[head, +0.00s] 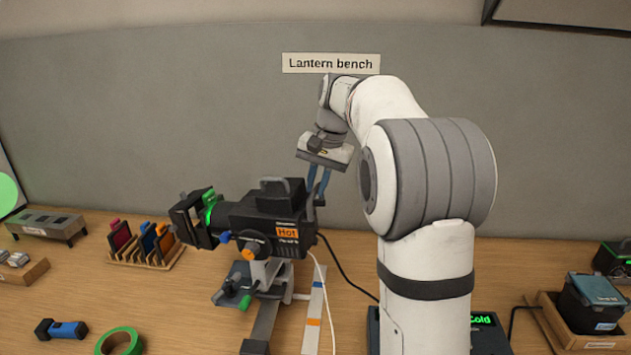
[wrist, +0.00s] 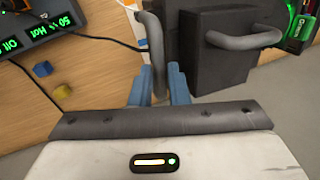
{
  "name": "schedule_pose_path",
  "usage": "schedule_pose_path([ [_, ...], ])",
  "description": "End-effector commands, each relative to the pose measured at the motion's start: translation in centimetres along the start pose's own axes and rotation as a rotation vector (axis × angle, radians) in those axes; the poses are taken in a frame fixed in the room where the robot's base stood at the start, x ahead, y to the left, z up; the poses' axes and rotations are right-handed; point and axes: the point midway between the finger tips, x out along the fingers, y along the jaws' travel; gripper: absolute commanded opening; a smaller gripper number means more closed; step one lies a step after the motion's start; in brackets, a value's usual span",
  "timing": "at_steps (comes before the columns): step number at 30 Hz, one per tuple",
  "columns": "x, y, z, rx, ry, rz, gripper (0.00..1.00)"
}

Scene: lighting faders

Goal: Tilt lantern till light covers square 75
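The black lantern (head: 262,222), with an orange "Hot" label, stands on a bracket on the bench, its front facing left. My gripper (head: 318,181) points down at the lantern's rear. In the wrist view its two blue fingers (wrist: 158,87) stand on either side of a grey bar handle (wrist: 147,35), which fills the narrow gap between them. The gripper looks shut on this rear handle. A pale green light patch (head: 7,194) shows on a white board at the far left edge, mostly cut off. No square marked 75 is visible.
Coloured filters in a wooden rack (head: 147,246) stand left of the lantern. A green tape roll (head: 118,341) and a blue torch-like object (head: 61,329) lie at front left. A cable trails behind the lantern. A black box (head: 592,300) stands at right.

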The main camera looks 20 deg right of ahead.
Motion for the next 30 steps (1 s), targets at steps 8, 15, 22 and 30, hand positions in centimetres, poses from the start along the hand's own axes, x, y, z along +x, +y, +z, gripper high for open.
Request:
schedule_pose_path([
  [8, 0.0, 0.3, -0.1, 0.005, 0.001, 0.001, 0.34],
  [15, -0.3, 0.3, -0.2, 0.005, 0.003, 0.001, 0.34],
  [22, -3.6, 0.2, -0.3, 0.005, 0.005, 0.0, 0.34],
  [30, -7.3, 0.2, -0.5, 0.007, 0.004, 0.0, 0.34],
])
